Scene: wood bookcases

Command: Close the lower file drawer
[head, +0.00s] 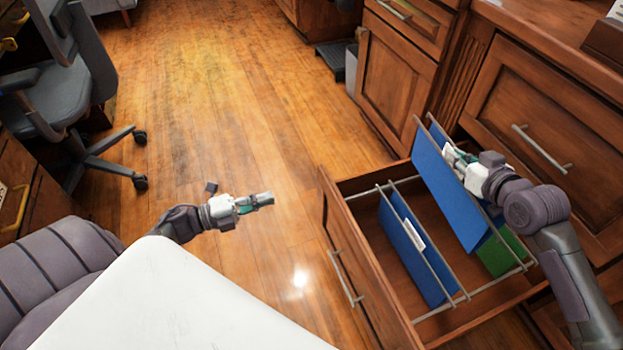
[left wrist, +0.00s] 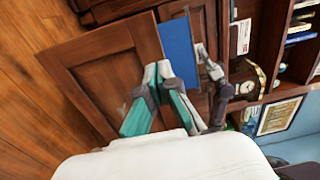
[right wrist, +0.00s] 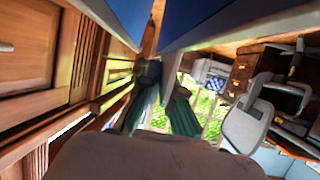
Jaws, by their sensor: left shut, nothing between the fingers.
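The lower file drawer (head: 349,270) is pulled out at the right of the head view, its front facing left with a bar handle (head: 345,278). A blue folder (head: 408,245) and a green folder (head: 500,252) sit inside. A second blue folder (head: 447,193) stands higher, tilted above the rails. My right gripper (head: 457,160) is at its upper edge, above the drawer; its fingers (right wrist: 163,85) show beside blue panels. I cannot tell whether they grip it. My left gripper (head: 268,200) is shut and empty, left of the drawer front and apart from it; its fingers also show in the left wrist view (left wrist: 157,75).
A closed upper drawer (head: 545,125) and further cabinets (head: 395,75) stand behind the open drawer. An office chair (head: 65,100) is at the left. The wood floor (head: 230,110) between is clear. A white surface (head: 165,300) fills the lower foreground.

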